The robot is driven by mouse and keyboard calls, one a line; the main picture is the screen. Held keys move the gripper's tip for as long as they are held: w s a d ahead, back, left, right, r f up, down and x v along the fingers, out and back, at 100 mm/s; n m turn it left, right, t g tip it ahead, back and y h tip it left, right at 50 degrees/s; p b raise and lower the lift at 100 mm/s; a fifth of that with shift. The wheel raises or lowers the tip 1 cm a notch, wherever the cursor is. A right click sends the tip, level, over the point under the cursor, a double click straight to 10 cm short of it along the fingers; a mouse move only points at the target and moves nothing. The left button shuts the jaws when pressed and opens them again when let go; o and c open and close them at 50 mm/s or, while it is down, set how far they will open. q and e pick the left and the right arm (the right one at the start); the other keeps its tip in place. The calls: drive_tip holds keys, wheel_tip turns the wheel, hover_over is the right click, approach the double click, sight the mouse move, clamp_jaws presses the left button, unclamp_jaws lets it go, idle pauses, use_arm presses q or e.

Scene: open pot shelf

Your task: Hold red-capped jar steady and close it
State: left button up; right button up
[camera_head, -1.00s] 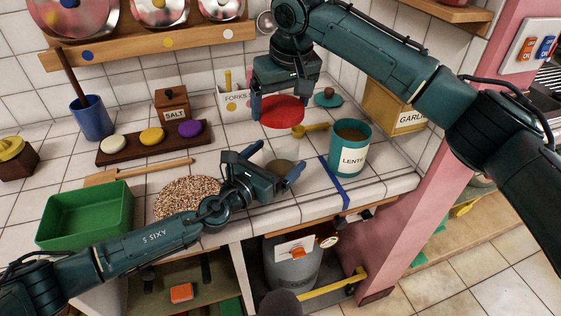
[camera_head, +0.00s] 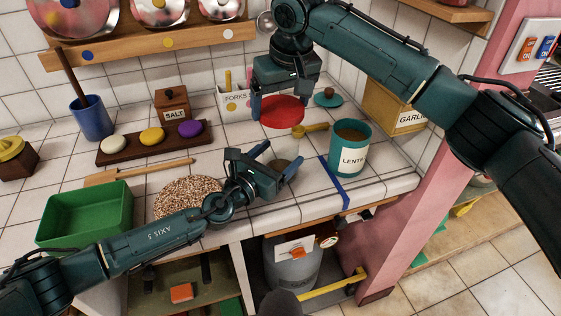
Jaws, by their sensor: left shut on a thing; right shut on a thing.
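A clear jar (camera_head: 285,150) with something in its lower part stands on the tiled counter, partly hidden by my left gripper. My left gripper (camera_head: 276,160) is shut on the jar low on its body. The red cap (camera_head: 282,110) is above the jar mouth, held level. My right gripper (camera_head: 284,106) points down and is shut on the red cap. Whether the cap touches the jar rim I cannot tell.
A teal LENTIL canister (camera_head: 349,148) stands open just right of the jar, by a blue strip (camera_head: 335,183). A yellow scoop (camera_head: 311,128) lies behind. A speckled round mat (camera_head: 185,195) and green bin (camera_head: 86,217) are left. The counter's front edge is close.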

sight(281, 133)
use_arm(q)
drive_tip(key=c, duration=0.4)
use_arm(e)
drive_tip(key=shift+f, duration=2.45)
drive_tip(key=shift+f, duration=0.9)
drive_tip(key=shift+f, duration=0.55)
